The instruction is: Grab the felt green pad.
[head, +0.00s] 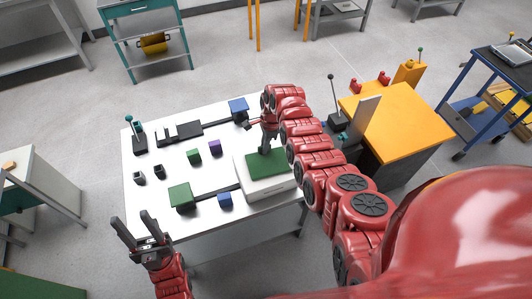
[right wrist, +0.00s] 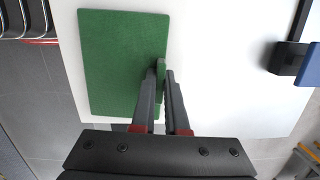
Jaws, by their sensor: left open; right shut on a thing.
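The felt green pad (head: 276,167) lies on top of a white box (head: 268,188) at the right side of the white table. It also shows in the right wrist view (right wrist: 118,60) as a flat green rectangle on white. My right gripper (head: 265,150) comes down over the pad from above. In the right wrist view the fingers (right wrist: 162,78) are shut on a narrow green portion at the pad's right edge. Most of the pad looks flat; whether it has lifted is unclear. My left gripper (head: 135,232) is open and empty at the table's front left corner.
An orange-topped cabinet (head: 400,125) stands to the right, near my right arm.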

